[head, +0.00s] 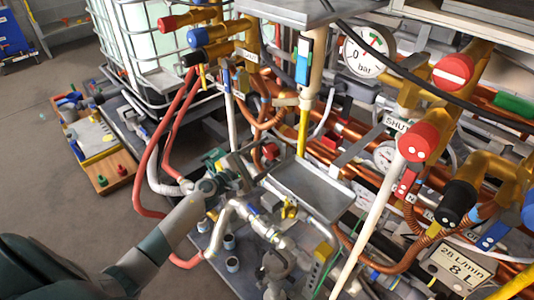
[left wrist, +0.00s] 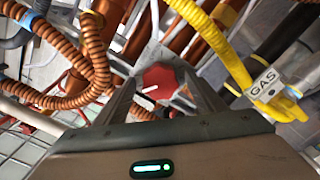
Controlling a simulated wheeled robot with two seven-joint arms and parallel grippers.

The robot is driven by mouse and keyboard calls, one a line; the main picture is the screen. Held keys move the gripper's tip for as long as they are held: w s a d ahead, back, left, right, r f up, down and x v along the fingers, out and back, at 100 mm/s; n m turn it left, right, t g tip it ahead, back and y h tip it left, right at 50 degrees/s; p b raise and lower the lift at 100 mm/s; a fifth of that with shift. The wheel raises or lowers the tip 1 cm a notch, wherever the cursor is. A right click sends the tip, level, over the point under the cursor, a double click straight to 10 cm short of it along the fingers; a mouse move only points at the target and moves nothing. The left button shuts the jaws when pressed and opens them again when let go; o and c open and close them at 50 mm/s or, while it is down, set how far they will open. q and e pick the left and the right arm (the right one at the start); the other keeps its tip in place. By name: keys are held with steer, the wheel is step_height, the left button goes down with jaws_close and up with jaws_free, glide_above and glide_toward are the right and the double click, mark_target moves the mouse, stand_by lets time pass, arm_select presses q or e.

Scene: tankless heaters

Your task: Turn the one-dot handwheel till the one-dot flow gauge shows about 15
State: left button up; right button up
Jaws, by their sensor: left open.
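My left gripper (head: 245,168) reaches in from the lower left in the head view, among the pipes. It is open. In the left wrist view, a red handwheel (left wrist: 158,80) with a white line on its face lies between and beyond the open fingers. A red knob (head: 270,151) shows just past the gripper in the head view. A red cap (head: 418,140) at the right carries small white dots, seemingly two. I cannot make out a one-dot mark or the one-dot flow gauge. A small round dial (head: 385,156) is partly hidden and unreadable.
A large bar gauge (head: 366,51) sits at the top. A white slanted pipe (head: 370,225) and a grey metal tray (head: 308,190) stand right of my gripper. Red hoses (head: 147,165) loop at its left. A yellow GAS pipe (left wrist: 226,50) passes close by the right finger.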

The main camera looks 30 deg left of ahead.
arm_select(q)
steer(key=shift+w, duration=0.2)
steer(key=shift+d, duration=0.1)
steer(key=c, duration=1.1)
steer(key=shift+o, duration=0.2)
